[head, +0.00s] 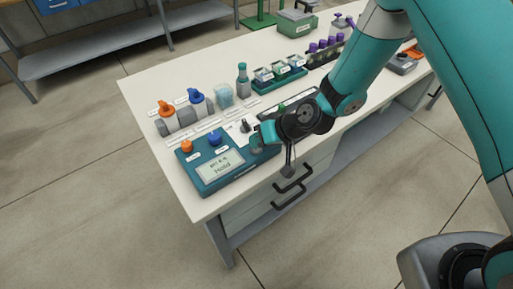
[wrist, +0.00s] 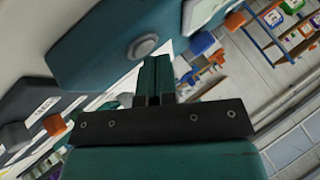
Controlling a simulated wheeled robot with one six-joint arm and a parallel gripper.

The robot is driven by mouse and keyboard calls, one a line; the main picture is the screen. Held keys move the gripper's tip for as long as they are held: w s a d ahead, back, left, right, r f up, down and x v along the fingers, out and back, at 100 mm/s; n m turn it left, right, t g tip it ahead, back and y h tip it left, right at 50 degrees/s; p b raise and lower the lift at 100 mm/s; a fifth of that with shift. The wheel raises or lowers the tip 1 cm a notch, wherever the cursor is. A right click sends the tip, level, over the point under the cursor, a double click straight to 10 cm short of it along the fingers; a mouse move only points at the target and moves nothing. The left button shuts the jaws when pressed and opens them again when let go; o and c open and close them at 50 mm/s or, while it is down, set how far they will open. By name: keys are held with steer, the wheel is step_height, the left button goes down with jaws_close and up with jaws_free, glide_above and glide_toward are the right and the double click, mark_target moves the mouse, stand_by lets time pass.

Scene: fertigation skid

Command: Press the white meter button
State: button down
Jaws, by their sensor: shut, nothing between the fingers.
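The teal meter (head: 208,186) lies at the near left corner of the bench, and its screen (head: 219,166) reads "Hold". In the wrist view the meter (wrist: 88,40) fills the upper middle. A pale round button (wrist: 142,46) in a blue-grey surround shows on its face; I take it for the white meter button. In the head view my gripper hides that button. My gripper (head: 258,145) is over the right part of the meter. In the wrist view my gripper (wrist: 157,75) is shut and empty, its tips just beside the button. I cannot tell whether they touch.
An orange knob (head: 187,146) and a blue knob (head: 214,138) stand behind the meter's screen. Orange-capped (head: 167,113) and blue-capped (head: 197,99) bottles stand further back. A green vial rack (head: 280,78) is at the back. Drawer handles (head: 289,186) stick out of the bench front.

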steer(key=shift+r, duration=0.1)
steer(key=shift+r+p, duration=0.3)
steer(key=shift+r, duration=0.05)
stand_by(0.4)
steer(key=shift+r+p, duration=1.95)
steer(key=shift+r, duration=1.1)
steer(key=shift+s+a, duration=0.15)
steer(key=shift+a, duration=0.5)
